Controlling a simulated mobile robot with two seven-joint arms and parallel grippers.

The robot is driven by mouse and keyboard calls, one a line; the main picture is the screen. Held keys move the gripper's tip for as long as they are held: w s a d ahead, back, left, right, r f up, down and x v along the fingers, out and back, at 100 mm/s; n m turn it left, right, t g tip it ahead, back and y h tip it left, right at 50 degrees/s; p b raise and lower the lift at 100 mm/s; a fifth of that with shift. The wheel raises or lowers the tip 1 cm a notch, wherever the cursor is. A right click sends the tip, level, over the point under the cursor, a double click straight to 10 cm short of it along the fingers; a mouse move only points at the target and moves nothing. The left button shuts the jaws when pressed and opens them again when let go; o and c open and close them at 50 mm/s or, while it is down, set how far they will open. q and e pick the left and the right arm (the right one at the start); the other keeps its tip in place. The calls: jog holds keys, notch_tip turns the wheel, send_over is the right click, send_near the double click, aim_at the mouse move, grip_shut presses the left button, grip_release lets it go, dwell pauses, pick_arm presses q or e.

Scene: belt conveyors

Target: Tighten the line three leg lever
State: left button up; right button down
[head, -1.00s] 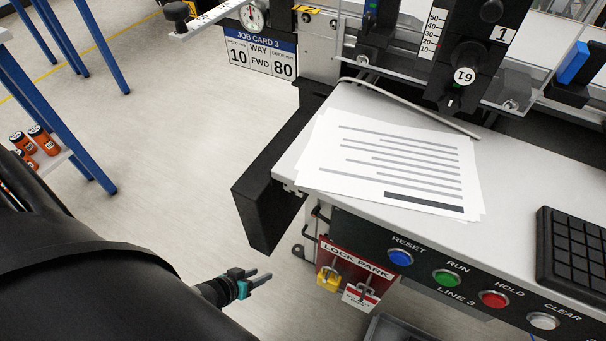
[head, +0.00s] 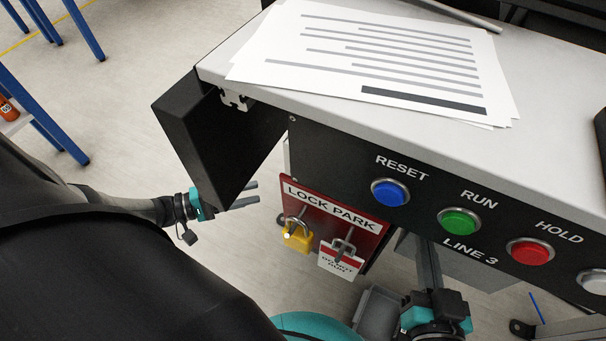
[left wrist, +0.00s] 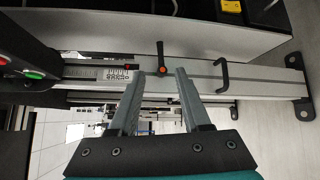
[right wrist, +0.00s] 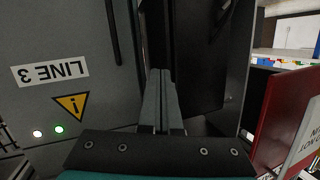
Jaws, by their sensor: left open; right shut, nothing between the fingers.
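The leg lever (left wrist: 161,55) shows in the left wrist view as a small black handle with an orange-red pivot end. It sits on a silver leg profile (left wrist: 205,70), which runs across the picture. My left gripper (head: 254,194) is open below the panel's left corner. In the left wrist view its fingertips (left wrist: 163,72) are spread on either side of the lever's pivot end; I cannot tell whether they touch it. The lever is hidden in the head view. My right gripper (head: 430,248) is shut and empty, by a grey cabinet marked LINE 3 (right wrist: 50,72).
A scale (left wrist: 95,73) with a red pointer and a black bracket handle (left wrist: 222,75) flank the lever. The LOCK PARK board (head: 345,212) with a yellow padlock (head: 297,236) hangs beside my left gripper. RESET (head: 390,192), RUN (head: 459,221) and HOLD (head: 530,251) buttons line the panel.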

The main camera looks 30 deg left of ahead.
pick_arm(q)
jog(key=b+x, duration=0.1)
jog(key=x, duration=1.3)
pick_arm(e)
jog(key=shift+s+a+r+t, duration=0.25)
jog(key=shift+s+r+t, duration=0.2)
jog(key=shift+t, duration=0.45)
pick_arm(q)
jog(key=shift+c, duration=0.4)
grip_shut()
